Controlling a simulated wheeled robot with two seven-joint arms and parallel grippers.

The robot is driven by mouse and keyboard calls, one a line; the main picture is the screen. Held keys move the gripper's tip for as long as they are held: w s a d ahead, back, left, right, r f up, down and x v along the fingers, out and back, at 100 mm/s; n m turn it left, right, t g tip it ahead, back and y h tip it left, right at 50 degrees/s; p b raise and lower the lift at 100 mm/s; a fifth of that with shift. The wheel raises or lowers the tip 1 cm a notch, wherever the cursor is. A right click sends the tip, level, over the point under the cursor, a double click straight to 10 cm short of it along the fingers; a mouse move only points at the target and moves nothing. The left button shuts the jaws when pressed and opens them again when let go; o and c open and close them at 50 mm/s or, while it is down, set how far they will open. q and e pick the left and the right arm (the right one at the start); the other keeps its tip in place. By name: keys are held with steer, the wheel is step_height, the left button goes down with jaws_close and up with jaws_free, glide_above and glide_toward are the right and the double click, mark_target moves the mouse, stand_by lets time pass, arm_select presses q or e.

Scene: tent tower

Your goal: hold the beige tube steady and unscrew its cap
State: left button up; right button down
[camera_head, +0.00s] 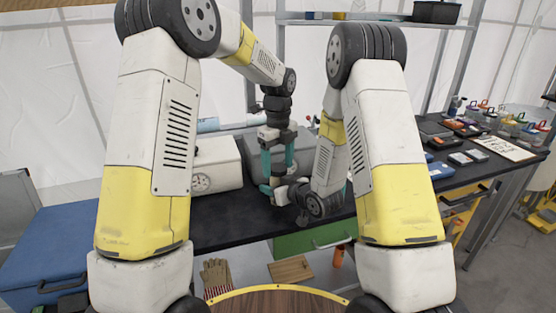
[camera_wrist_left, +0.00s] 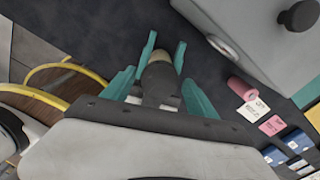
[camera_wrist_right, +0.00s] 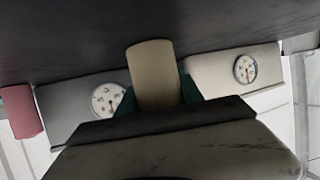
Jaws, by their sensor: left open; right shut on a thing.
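The beige tube (camera_wrist_right: 152,75) stands out between the teal fingers of my right gripper (camera_wrist_right: 155,95), which is shut on it. In the head view my right gripper (camera_head: 269,186) comes in low from the right, just above the dark table. My left gripper (camera_head: 277,168) points down from above, with its fingers apart and its tips close to the right gripper. In the left wrist view a dull brown-grey cylindrical end (camera_wrist_left: 158,76) lies between the open left fingers; I cannot tell whether it is the cap. The grippers hide most of the tube in the head view.
A pale box with a gauge (camera_head: 215,165) stands left of the grippers on the dark table (camera_head: 235,222). A pink cylinder (camera_wrist_left: 241,88) and several cards lie nearby in the left wrist view. Containers and tools crowd the right side. The tabletop in front is clear.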

arm_select(q)
steer(key=c, duration=1.5)
steer(key=shift+o, duration=0.2)
steer(key=n, duration=0.3)
steer(key=o, duration=1.5)
steer(key=shift+o, duration=0.2)
